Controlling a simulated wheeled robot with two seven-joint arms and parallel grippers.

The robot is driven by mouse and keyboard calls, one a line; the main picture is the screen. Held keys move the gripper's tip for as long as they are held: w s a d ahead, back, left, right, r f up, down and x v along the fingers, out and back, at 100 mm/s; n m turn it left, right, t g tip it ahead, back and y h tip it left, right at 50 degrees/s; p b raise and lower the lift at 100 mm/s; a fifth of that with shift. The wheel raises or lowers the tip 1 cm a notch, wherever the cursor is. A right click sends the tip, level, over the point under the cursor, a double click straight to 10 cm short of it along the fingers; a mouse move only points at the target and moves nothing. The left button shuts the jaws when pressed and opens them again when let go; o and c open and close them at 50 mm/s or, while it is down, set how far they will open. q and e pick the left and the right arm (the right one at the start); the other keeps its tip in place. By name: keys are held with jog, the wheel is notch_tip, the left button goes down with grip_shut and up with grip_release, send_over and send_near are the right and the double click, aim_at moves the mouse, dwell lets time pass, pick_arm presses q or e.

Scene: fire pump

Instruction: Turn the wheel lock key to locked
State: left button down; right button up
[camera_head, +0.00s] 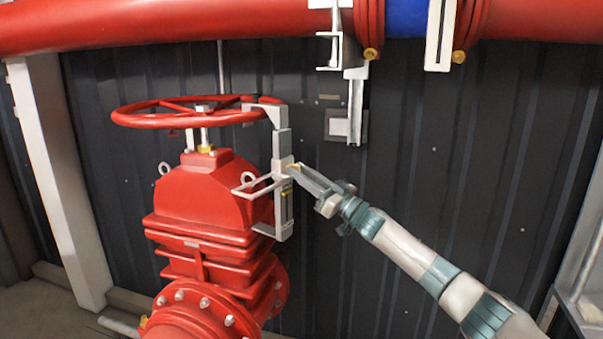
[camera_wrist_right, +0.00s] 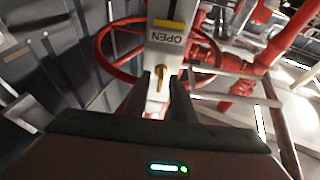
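The red handwheel (camera_head: 190,112) sits on top of a large red valve (camera_head: 205,205). A grey wheel lock (camera_head: 283,150) stands upright at the wheel's right side, with its upper arm at the rim. Below the label, the small brass key (camera_wrist_right: 160,78) points roughly along the lock body. My right gripper (camera_wrist_right: 163,88) is open, with its dark fingers on either side of the key and a gap visible between them. In the head view the right gripper (camera_head: 296,170) reaches the lock from the right. My left gripper is not in view.
A thick red pipe (camera_head: 180,22) with a blue section (camera_head: 407,17) crosses above. A dark ribbed wall (camera_head: 440,150) stands behind. Grey brackets (camera_head: 355,105) hang right of the wheel. A white post (camera_head: 60,180) stands at left. Space around my right forearm looks clear.

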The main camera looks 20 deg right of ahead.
grip_shut()
jog(key=shift+f, duration=0.1)
jog(key=shift+w+d+r+n+g+y+b, duration=0.1)
jog(key=shift+n+g+y+b, duration=0.2)
jog(key=shift+n+g+b, duration=2.3)
jog(key=shift+s+r+n+g+y+b, duration=0.1)
jog(key=shift+n+g+y+b, duration=0.25)
jog(key=shift+n, duration=4.6)
jog(key=shift+w+d+r+n+g+y+b, duration=0.2)
jog(key=shift+n+g+b, duration=1.25)
jog(key=shift+n, duration=2.3)
jog(key=shift+s+a+f, duration=0.1)
jog(key=shift+a+f, duration=0.05)
jog(key=shift+f, duration=0.05)
